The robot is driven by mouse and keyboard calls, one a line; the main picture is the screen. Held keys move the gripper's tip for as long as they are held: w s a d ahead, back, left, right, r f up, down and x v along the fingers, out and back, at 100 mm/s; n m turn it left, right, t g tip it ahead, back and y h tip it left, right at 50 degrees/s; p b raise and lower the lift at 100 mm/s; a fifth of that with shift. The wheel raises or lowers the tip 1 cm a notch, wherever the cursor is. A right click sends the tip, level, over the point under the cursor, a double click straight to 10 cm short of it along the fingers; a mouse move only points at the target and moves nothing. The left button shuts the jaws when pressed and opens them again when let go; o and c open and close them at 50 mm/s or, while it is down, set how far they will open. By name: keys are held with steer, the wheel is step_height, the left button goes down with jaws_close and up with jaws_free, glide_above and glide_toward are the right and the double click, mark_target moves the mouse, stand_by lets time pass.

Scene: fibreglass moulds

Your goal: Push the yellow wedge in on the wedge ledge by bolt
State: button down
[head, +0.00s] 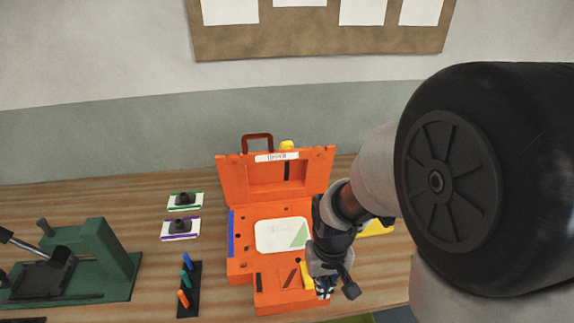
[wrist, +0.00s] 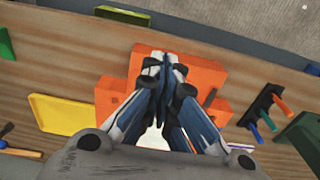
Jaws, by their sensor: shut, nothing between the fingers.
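The orange mould (head: 262,185) stands on the wooden bench with its upright back part and a lower front ledge (head: 280,296). A yellow piece that looks like the wedge (head: 307,273) sits at the right of the front ledge, just left of my gripper (head: 324,292). My gripper is shut and empty, pointing down at the ledge's right end; I cannot tell whether it touches the yellow piece. In the wrist view my gripper (wrist: 160,62) covers the middle of the orange mould (wrist: 205,78), and the wedge is hidden there. I cannot make out the bolt.
A yellow tray (wrist: 62,114) lies beside the mould. A black rack with coloured handles (head: 188,290), two small pads (head: 181,228) and a green machine (head: 105,262) stand to the left in the head view. Bare bench lies between the rack and the mould.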

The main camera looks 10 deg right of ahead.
mark_target(314, 299)
steer(key=w+f+b, duration=0.1)
steer(key=f, duration=0.3)
steer(key=w+f+b, duration=0.1)
steer(key=f, duration=0.3)
steer(key=w+f+b, duration=0.1)
steer(key=f, duration=0.3)
steer(key=shift+w+f+b, duration=0.1)
steer(key=shift+f+b, duration=0.1)
steer(key=shift+b, duration=0.1)
steer(key=shift+w, duration=0.35)
steer(key=shift+r, duration=0.1)
steer(key=w, duration=0.6)
steer(key=shift+w, duration=0.35)
steer(key=shift+s, duration=0.15)
